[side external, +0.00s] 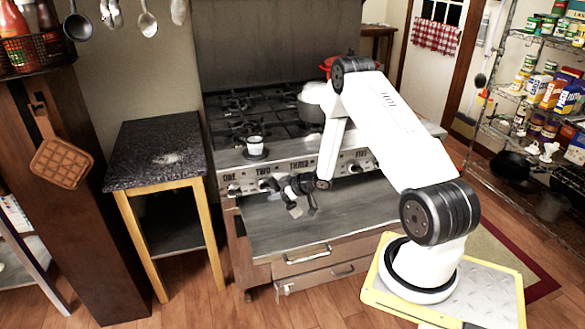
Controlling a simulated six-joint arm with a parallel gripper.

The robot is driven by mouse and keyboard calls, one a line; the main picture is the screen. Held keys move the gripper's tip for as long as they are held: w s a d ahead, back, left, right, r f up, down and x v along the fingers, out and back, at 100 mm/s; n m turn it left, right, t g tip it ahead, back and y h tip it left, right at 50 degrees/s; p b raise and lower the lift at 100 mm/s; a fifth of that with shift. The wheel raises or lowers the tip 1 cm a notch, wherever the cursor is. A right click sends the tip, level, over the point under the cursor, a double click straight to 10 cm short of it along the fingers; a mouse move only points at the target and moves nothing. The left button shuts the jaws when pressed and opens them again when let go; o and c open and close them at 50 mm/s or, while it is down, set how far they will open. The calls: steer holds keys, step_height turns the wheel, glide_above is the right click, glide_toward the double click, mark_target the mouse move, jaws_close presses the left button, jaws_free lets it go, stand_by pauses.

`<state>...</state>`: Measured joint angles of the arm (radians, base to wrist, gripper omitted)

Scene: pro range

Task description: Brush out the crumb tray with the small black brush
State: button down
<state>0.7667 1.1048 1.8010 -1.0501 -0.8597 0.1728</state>
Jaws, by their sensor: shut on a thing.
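The wide grey metal tray (350,222) sticks out from the front of the range, below the knob panel. Its top looks bare, with faint streaks and no crumbs that I can make out. My gripper (303,209) points down over the left part of the tray, close to its surface. It is shut on a small dark thing that blends with the black gripper body. This may be the small black brush, but its shape is too small and hidden to be sure. I cannot tell whether it touches the tray. No other brush shows.
A small white cup (254,144) stands on a dark saucer at the range's front edge, behind my gripper. A pot (311,106) sits on the burners. A granite-topped side table (150,150) stands at left. Drawers with handles (308,256) lie below the tray.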

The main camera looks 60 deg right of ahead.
steer(key=shift+f, duration=2.45)
steer(key=shift+s+d+f, duration=0.25)
steer(key=shift+s+d, duration=0.45)
steer(key=shift+s, duration=0.05)
steer(key=shift+s+d+f, duration=0.25)
steer(key=shift+s+d, duration=0.45)
steer(key=shift+w+a+r, duration=0.3)
steer(key=shift+w+a, duration=0.4)
steer(key=shift+w, duration=0.05)
steer(key=shift+w+a+r, duration=0.3)
steer(key=shift+w+a, duration=0.4)
steer(key=shift+f, duration=0.5)
steer(key=shift+d, duration=0.1)
steer(key=shift+s+d, duration=1.35)
steer(key=shift+s, duration=0.1)
steer(key=shift+w+a, duration=0.1)
steer(key=shift+w+a, duration=1.35)
